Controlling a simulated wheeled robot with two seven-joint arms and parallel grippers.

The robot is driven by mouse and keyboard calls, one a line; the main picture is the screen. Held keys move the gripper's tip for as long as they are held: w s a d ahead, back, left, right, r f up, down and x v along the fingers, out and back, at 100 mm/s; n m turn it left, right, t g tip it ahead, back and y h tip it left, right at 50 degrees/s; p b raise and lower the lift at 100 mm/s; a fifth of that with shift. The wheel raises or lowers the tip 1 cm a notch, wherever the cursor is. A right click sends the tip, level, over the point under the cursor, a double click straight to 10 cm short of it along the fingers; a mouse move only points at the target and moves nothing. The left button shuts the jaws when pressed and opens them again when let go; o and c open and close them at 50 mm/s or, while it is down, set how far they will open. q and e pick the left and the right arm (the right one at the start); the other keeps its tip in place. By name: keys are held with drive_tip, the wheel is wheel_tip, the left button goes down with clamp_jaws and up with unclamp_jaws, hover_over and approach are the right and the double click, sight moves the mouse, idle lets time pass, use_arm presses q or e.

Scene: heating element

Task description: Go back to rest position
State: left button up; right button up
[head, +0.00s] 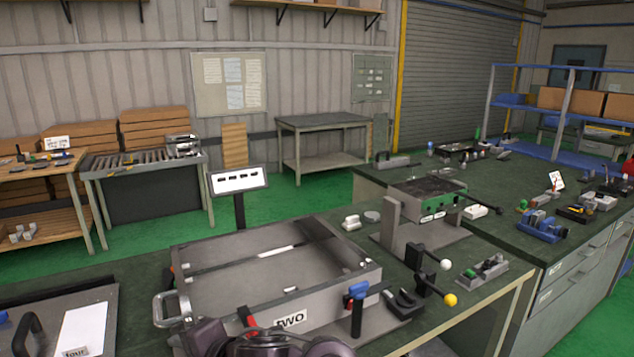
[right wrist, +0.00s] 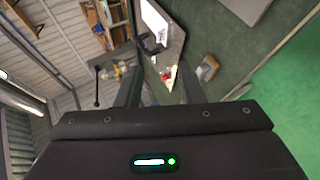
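My right gripper (right wrist: 160,88) shows in the right wrist view, its two dark fingers apart with nothing held between them. Beyond the fingers, small white and red items are too blurred to name. My left gripper is not in view. In the head view, dark rounded parts of my own arm show at the bottom centre, in front of the metal box. The open grey metal box (head: 215,283) labelled "TWO" sits on the near bench, with a thin light strip on its floor. I cannot make out a heating element.
A small sign (head: 238,180) stands behind the box. A blue-handled clamp (head: 357,302) and levers with white and yellow knobs (head: 450,299) stand at its right. A green-fronted fixture (head: 432,200) and a blue vise (head: 542,228) are farther right. Green floor lies open behind the benches.

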drive_tip(key=d+f+m+t+h, duration=0.1)
drive_tip(key=d+f+m+h, duration=0.3)
drive_tip(key=d+m, duration=0.55)
drive_tip(key=d+f+m+t+h, duration=0.1)
drive_tip(key=d+f+m+h, duration=0.1)
drive_tip(key=d+f+m, duration=0.75)
drive_tip(key=s+d+f+m+g+h, duration=0.2)
drive_tip(key=s+d+m+g, duration=0.15)
drive_tip(key=s+d, duration=0.6)
drive_tip(key=s+d+f+m+g+h, duration=0.2)
drive_tip(key=s+d+m, duration=0.2)
drive_tip(key=s+d, duration=0.55)
drive_tip(key=s+d+f+x, duration=0.1)
drive_tip(key=s+d+x, duration=0.15)
drive_tip(key=x, duration=1.15)
drive_tip(key=s+d+f+x, duration=0.1)
drive_tip(key=s+x, duration=0.2)
drive_tip(key=x, duration=1.2)
drive_tip(key=s+d+f+g, duration=0.1)
drive_tip(key=s+d+f, duration=0.1)
drive_tip(key=s+f, duration=0.7)
drive_tip(key=s+d+f+g, duration=0.1)
drive_tip(key=s+f, duration=0.8)
drive_tip(key=s, duration=0.2)
drive_tip(key=shift+d+f+n+h, duration=0.25)
drive_tip(key=shift+d+n+h, duration=0.05)
drive_tip(key=shift+d+n, duration=0.05)
